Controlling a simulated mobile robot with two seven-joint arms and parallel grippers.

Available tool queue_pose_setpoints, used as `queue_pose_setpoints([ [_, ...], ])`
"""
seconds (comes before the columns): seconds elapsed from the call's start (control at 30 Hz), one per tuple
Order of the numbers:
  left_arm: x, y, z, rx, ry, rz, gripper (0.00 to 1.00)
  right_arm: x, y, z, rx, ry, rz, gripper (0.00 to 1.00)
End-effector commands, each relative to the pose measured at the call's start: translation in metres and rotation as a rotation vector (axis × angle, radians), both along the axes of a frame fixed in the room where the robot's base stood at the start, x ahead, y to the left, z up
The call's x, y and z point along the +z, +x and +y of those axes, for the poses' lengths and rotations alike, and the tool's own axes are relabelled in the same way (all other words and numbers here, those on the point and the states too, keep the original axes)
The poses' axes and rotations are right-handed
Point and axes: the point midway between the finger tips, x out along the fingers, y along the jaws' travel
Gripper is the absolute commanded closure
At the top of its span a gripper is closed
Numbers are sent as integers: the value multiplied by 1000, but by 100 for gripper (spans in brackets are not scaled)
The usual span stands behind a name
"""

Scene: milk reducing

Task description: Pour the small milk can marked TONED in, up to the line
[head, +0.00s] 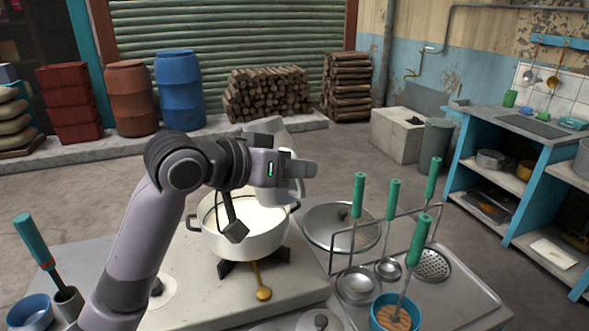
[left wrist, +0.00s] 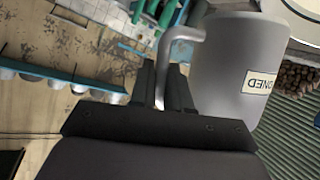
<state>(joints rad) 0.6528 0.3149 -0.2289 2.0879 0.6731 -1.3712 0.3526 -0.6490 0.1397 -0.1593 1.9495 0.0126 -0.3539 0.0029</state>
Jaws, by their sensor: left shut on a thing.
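My left gripper (head: 300,168) is shut on the handle (left wrist: 178,42) of a small grey metal milk can. In the left wrist view the can (left wrist: 222,75) carries a pale label (left wrist: 259,82), upside down and partly cut off, reading "ONED". In the head view the can (head: 292,187) is largely hidden behind my gripper, above the right part of a white pot (head: 243,242). White milk (head: 262,218) shows inside the pot, which stands on a burner. I see no stream of milk, and the line is not visible. My right gripper is not in view.
A round lid (head: 325,232) lies right of the pot. A blue bowl (head: 30,312) and a green-handled tool (head: 35,241) stand at the left.

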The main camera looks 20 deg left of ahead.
Motion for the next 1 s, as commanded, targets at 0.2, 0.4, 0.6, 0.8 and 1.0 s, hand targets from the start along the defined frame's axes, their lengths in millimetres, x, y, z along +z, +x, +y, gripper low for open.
queue_pose_setpoints([
  [0.2, 9, -1, -2, -1, -45, 11, 100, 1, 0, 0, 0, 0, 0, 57],
  [0.4, 13, -1, -3, -1, -86, 30, 100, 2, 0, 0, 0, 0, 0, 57],
  [0.6, 17, -2, -5, -2, -127, 51, 100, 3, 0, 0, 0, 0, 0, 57],
  [0.8, 13, -3, -5, -2, -183, 80, 100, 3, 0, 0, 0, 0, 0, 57],
  [1.0, 8, -3, -6, -2, -243, 110, 100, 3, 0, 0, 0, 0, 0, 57],
])
